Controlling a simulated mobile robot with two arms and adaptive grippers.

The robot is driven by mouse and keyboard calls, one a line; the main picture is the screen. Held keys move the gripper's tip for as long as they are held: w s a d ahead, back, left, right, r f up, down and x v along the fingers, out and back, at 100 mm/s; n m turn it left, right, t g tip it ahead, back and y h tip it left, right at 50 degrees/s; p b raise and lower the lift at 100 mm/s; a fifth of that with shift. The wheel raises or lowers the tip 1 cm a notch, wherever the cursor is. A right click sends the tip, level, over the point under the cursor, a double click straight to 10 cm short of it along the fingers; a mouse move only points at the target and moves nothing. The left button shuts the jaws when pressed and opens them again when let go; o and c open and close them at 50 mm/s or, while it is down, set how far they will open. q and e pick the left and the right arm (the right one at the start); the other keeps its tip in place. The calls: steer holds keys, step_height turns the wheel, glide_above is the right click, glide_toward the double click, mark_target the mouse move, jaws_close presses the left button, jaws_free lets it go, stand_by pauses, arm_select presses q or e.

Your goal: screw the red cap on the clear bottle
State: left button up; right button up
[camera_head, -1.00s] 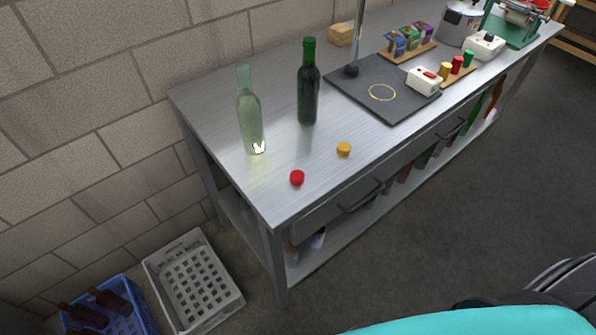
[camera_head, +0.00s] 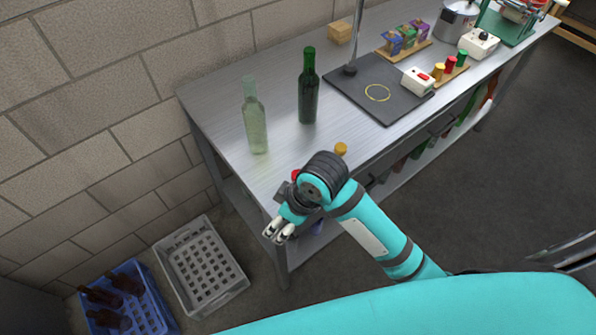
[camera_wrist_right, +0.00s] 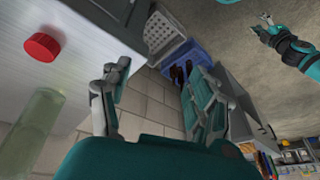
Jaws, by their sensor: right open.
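The clear bottle (camera_head: 255,125) stands upright and open-topped on the steel bench, near its left end. The red cap (camera_head: 295,175) lies on the bench near the front edge, partly hidden behind my right wrist. In the right wrist view the red cap (camera_wrist_right: 42,46) lies at upper left, with part of the clear bottle (camera_wrist_right: 38,125) below it. My right gripper (camera_head: 278,232) is open and empty, off the bench's front left corner and apart from the cap. Its spread fingers (camera_wrist_right: 155,80) show in the wrist view. Another teal arm, seemingly my left, ends in a small gripper (camera_wrist_right: 265,19).
A dark green bottle (camera_head: 308,90) and an orange cap (camera_head: 340,149) are on the bench (camera_head: 215,105). A dark mat (camera_head: 385,103) with a post lies farther right. A grey crate (camera_head: 170,270) and a blue crate (camera_head: 150,315) with brown bottles stand on the floor.

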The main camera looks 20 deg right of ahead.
steer(key=w+d+r+n+g+h, duration=0.1)
steer(key=w+d+r+n+h, duration=0.1)
steer(key=w+r, duration=0.5)
steer(key=w+d+r+n+g+h, duration=0.1)
steer(key=w+d+r+n+h, duration=0.1)
steer(key=w+r, duration=0.5)
steer(key=shift+w+d+n+h, duration=0.2)
steer(key=shift+d+n+h, duration=0.2)
steer(key=shift+d+n, duration=0.5)
steer(key=shift+a, duration=0.15)
steer(key=p, duration=0.2)
glide_above(294, 173)
step_height(294, 173, down, 12)
steer(key=shift+f, duration=0.1)
